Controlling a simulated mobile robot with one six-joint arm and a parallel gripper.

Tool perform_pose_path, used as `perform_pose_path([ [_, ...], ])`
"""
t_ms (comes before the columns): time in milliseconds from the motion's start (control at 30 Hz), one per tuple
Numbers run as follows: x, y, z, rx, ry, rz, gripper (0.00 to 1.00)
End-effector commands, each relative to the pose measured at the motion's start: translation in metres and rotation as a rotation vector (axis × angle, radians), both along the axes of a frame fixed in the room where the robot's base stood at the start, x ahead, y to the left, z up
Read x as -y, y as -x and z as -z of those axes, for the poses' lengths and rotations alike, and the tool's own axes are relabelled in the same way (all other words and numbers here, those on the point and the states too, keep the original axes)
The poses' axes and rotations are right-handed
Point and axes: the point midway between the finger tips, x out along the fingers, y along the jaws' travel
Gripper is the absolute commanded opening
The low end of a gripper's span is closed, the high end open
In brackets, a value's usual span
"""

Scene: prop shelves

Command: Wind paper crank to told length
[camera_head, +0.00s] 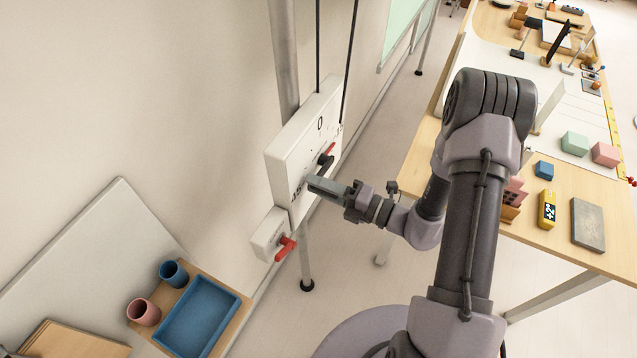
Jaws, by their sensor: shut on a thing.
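A white box (290,160) is mounted on a grey pole by the wall, its face marked with a 0 and other figures partly hidden. A black crank part with a red pointer (327,158) stands out from that face. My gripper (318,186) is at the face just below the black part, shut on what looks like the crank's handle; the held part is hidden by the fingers. A smaller white box (266,236) below carries a red handle (286,248), apart from my gripper. No paper is clearly seen at the crank.
A blue tray (240,297), blue cup (173,273) and pink cup (144,311) stand at lower left. The table at right holds a yellow device with a display (547,209), a grey slab (588,225) and colored blocks (605,153). Floor shows between wall and table.

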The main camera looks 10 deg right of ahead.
Motion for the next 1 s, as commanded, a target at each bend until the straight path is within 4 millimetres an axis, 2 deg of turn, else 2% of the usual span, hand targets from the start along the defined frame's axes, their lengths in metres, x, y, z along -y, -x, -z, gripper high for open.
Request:
perform_pose_path([
  [567, 0.0028, -0.0037, -0.0044, 0.01, 0.002, 0.009, 0.0],
  [600, 0.0028, -0.0035, -0.0044, 0.01, 0.002, 0.009, 0.34],
  [667, 0.0026, -0.0032, -0.0042, 0.008, 0.002, 0.009, 0.45],
  [1000, 0.0014, -0.0018, -0.0031, 0.005, 0.002, 0.005, 0.45],
])
